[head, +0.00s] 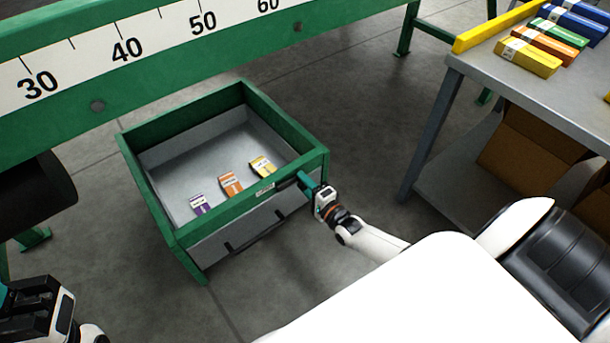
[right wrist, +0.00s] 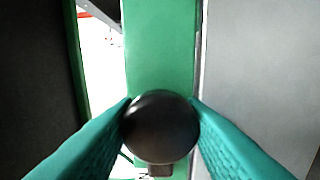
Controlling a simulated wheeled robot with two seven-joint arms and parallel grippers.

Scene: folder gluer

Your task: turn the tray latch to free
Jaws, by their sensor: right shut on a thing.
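The green tray (head: 303,158) stands low on the floor below the green machine beam, with a grey inside and a grey front panel. A dark round latch knob (right wrist: 160,127) shows in the right wrist view, in front of a green upright of the tray (right wrist: 162,50). My right gripper (head: 309,186) is at the tray's front right corner, and its teal fingers (right wrist: 160,125) are shut on the knob from both sides. In the head view the latch is mostly hidden by the fingers, and I cannot tell its angle. My left gripper (head: 30,305) is at the lower left, away from the tray; its fingertips are hardly visible.
In the tray lie a purple carton (head: 199,204), an orange carton (head: 231,183) and a yellow carton (head: 262,166). A dark handle (head: 258,236) is on the tray front. A ruler beam (head: 100,55) crosses above. A grey table (head: 500,70) with several cartons stands right.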

